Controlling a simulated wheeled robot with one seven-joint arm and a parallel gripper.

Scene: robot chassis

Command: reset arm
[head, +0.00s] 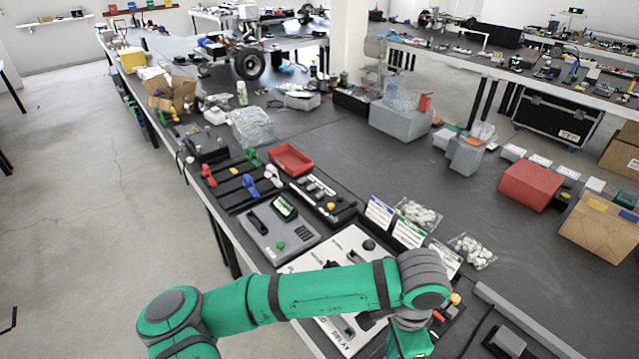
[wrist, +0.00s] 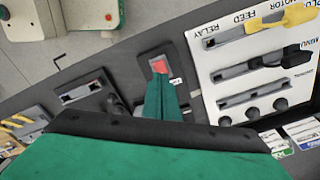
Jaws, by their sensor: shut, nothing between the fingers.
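My green arm reaches across the lower part of the head view, over the table's near edge. Its wrist end points down at the bottom edge, where the fingertips are out of sight. In the wrist view my gripper (wrist: 163,95) shows as a narrow green shape, its fingers together with nothing seen between them. Its tip appears over a small dark plate with a red part (wrist: 160,66); I cannot tell whether they touch. Beside it lies a white panel (wrist: 222,75) with slots, dark knobs and a yellow handle. The white panel (head: 345,245) is partly hidden by my arm in the head view.
A grey box with a small screen (head: 278,230), a red tray (head: 291,159) and black rails with coloured handles (head: 240,182) stand beyond my arm. Bags of white pieces (head: 470,250) and a red box (head: 530,186) are to the right. Dark tabletop (head: 330,140) is clear farther back.

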